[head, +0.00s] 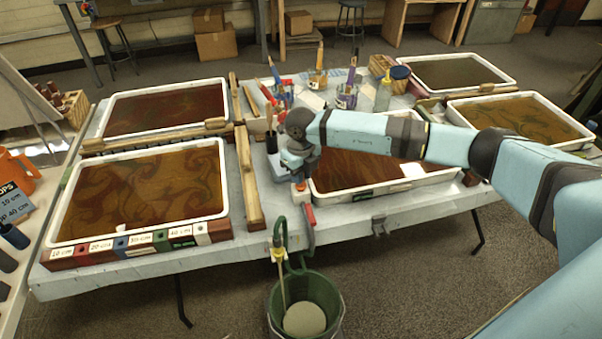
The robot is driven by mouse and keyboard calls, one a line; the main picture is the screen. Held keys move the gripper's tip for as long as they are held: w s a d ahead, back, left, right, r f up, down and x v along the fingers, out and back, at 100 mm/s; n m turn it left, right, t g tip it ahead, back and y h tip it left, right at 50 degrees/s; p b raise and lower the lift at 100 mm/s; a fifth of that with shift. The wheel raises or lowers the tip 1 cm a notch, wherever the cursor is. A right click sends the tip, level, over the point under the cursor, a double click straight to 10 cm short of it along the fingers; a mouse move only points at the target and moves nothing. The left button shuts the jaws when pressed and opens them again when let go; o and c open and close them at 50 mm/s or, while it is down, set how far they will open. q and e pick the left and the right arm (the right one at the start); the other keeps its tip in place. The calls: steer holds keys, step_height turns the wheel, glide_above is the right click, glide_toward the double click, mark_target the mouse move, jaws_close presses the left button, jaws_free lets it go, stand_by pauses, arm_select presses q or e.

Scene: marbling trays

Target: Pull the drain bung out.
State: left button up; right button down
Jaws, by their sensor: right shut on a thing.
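My right arm reaches in from the right, and my right gripper (299,177) points down at the front left corner of the middle tray (352,194). It is shut on what looks like the drain bung (301,187), a small orange-red piece just under the fingers. The gripper hides most of this spot, so I cannot tell whether the bung is seated or raised. The tray holds brown, swirled liquid, partly hidden by my arm. My left gripper is not in view.
A green bucket (335,315) stands on the floor below, with a green hose (283,236) above it. A red handle (310,215) hangs at the table edge. Jars of brushes (346,98) stand behind. Other filled trays (66,222) flank the middle one.

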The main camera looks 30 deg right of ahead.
steer(key=shift+r+p, duration=0.65)
steer(key=shift+r, duration=0.45)
steer(key=shift+r+p, duration=0.35)
steer(key=shift+r, duration=0.35)
